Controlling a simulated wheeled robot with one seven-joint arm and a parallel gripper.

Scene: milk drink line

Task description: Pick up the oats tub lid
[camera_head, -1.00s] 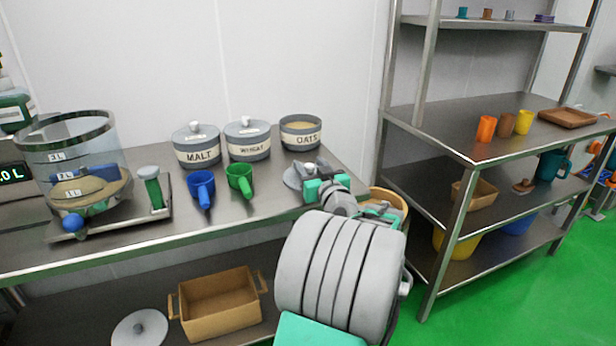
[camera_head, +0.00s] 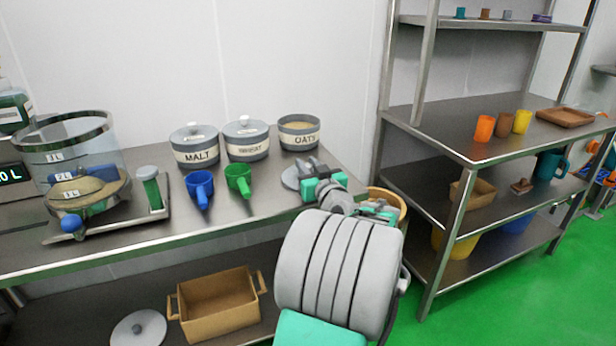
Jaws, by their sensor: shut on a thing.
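The oats tub (camera_head: 299,133) stands without its lid at the back of the steel table, with pale oats showing inside. The oats tub lid (camera_head: 289,178) is a grey disc at the table's right end, in front of the tub. My gripper (camera_head: 307,166) is over the lid and shut on it. Its dark fingers and green parts hide the lid's knob and right side. The lid looks flat, at or very near the table top; I cannot tell whether it touches.
The malt tub (camera_head: 195,146) and wheat tub (camera_head: 247,141) stand lidded to the left. A wooden bin (camera_head: 389,203) is beyond the table's right end. Another grey lid (camera_head: 139,328) lies on the lower shelf.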

